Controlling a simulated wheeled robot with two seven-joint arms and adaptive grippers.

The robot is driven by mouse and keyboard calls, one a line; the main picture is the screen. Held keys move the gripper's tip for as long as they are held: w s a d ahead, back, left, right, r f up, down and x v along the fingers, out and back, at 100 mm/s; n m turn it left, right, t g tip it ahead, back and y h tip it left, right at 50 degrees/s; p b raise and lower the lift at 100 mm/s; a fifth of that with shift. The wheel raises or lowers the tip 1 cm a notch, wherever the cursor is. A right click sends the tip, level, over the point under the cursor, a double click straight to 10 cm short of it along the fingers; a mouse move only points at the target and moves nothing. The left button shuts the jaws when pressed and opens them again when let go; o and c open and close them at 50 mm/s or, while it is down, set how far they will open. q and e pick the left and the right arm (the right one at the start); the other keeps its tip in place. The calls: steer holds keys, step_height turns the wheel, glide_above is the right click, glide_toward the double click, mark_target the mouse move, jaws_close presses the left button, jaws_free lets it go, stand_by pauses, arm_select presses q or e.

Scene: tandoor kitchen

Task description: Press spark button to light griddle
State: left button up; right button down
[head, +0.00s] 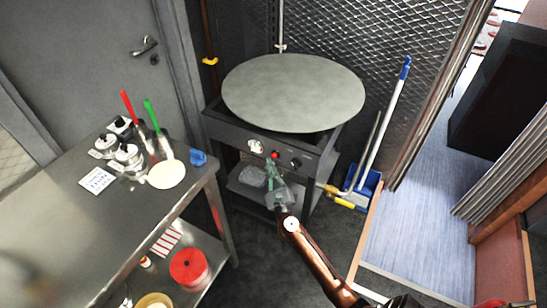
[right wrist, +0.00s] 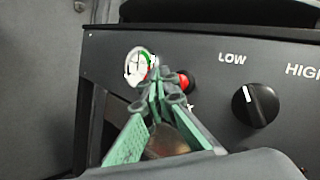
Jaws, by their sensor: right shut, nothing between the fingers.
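The round griddle (head: 293,92) sits on a dark stand with a front control panel (head: 310,163). The red spark button (head: 274,155) is on that panel, between a white dial gauge and a black knob. In the right wrist view the red button (right wrist: 184,82) shows just right of my fingertips, partly hidden by them. My right gripper (head: 272,163) has green fingers and is shut and empty, in front of the panel. Its tips (right wrist: 160,82) overlap the space between gauge and button; I cannot tell whether they touch the button. My left gripper is not in view.
The gauge (right wrist: 138,66) and the knob (right wrist: 255,104) flank the button. A steel table (head: 80,225) with canisters, red and green handled tools and a flatbread stands at left. A blue dustpan (head: 368,188) and long-handled tools lean at right.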

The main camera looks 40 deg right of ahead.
steer(key=shift+d, duration=0.15)
steer(key=shift+w+d, duration=0.15)
steer(key=shift+d, duration=0.1)
steer(key=shift+w+d, duration=0.25)
steer(key=shift+d, duration=0.25)
stand_by(0.8)
steer(key=shift+s+a, duration=0.4)
steer(key=shift+a, duration=0.45)
